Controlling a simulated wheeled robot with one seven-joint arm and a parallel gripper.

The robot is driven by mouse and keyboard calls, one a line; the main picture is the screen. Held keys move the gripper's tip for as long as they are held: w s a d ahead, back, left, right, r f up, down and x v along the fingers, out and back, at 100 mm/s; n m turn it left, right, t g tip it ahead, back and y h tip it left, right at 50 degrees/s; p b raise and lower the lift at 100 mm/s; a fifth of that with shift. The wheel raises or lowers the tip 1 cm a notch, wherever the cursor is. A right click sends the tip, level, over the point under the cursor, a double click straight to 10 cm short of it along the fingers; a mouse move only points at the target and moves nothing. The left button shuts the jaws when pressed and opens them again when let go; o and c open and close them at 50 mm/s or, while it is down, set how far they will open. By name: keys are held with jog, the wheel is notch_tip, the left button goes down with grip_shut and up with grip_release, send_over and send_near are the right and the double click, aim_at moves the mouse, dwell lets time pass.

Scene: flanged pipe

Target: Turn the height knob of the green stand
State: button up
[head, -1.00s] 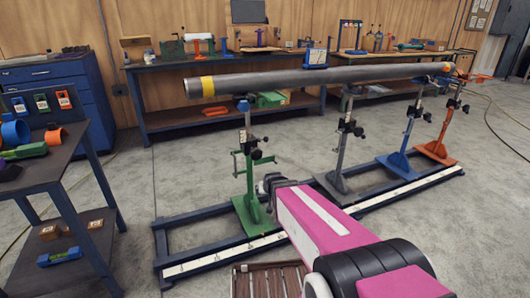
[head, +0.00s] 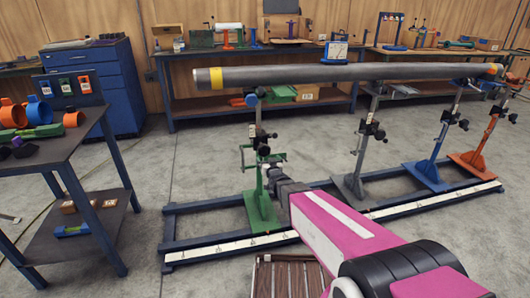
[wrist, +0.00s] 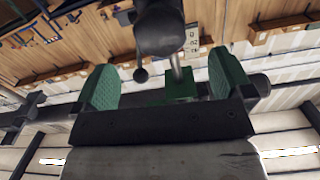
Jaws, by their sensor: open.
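The green stand (head: 261,207) stands upright at the left end of the floor frame, under the left end of the grey pipe (head: 340,75). Its dark knob (head: 264,150) sits partway up the post. In the wrist view a black rounded knob (wrist: 160,28) hangs at top centre, with a metal rod and a green block (wrist: 180,86) beside it. My gripper (wrist: 164,65) is open, its two green-padded fingers apart on either side of the knob's line. I see no contact with the knob. In the head view my gripper is small and partly hidden by my arm.
Grey (head: 351,184), blue (head: 428,175) and orange (head: 475,160) stands carry the pipe farther right. A dark table (head: 95,165) with orange parts stands at left. A blue floor frame (head: 205,240) runs under the stands. Floor between table and frame is clear.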

aim_at(265, 152)
jog(key=x, duration=0.9)
jog(key=shift+w+f, duration=0.1)
jog(key=c, duration=0.9)
